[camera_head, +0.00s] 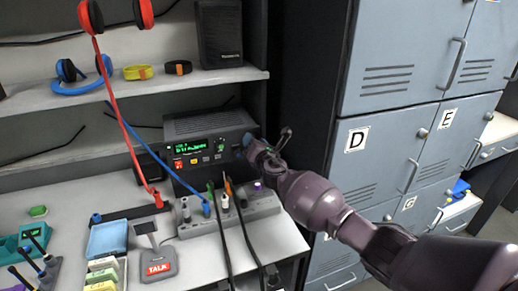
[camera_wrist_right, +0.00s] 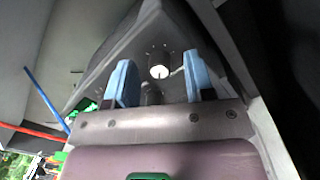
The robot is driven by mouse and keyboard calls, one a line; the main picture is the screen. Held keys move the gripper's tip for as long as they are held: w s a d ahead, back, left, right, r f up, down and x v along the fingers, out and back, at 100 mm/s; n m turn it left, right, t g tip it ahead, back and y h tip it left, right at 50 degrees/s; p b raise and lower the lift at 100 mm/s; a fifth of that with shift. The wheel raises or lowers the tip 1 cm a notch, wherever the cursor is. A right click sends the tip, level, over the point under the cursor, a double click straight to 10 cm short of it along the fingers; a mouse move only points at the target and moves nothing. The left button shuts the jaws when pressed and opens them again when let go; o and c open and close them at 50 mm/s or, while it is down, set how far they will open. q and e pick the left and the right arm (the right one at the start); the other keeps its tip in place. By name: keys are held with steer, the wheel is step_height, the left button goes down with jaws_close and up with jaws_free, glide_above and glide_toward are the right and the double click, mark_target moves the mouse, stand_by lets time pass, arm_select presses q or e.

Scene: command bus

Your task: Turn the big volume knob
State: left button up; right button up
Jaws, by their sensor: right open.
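The radio (camera_head: 205,150) is a dark box with a lit green display, standing under the shelf. In the right wrist view, a round knob with a bright white face (camera_wrist_right: 158,72) sits on the radio's grey front panel (camera_wrist_right: 130,48), with small dial marks around it. My right gripper (camera_head: 258,149) is at the right end of the radio front and hides the knob in the head view. In the wrist view, the blue fingers of this gripper (camera_wrist_right: 159,72) are open, one on each side of the knob, with gaps visible. My left gripper is not in view.
A grey socket strip (camera_head: 262,207) with several plugs and cables lies below the radio. A red cable (camera_head: 112,95) hangs from the shelf at left. A black speaker (camera_head: 219,35) stands above. Blue-grey lockers (camera_head: 390,75) stand at right.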

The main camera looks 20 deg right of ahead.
steer(key=s+p, duration=0.2)
steer(key=s, duration=0.8)
steer(key=shift+s+d+f, duration=0.25)
steer(key=shift+s, duration=0.05)
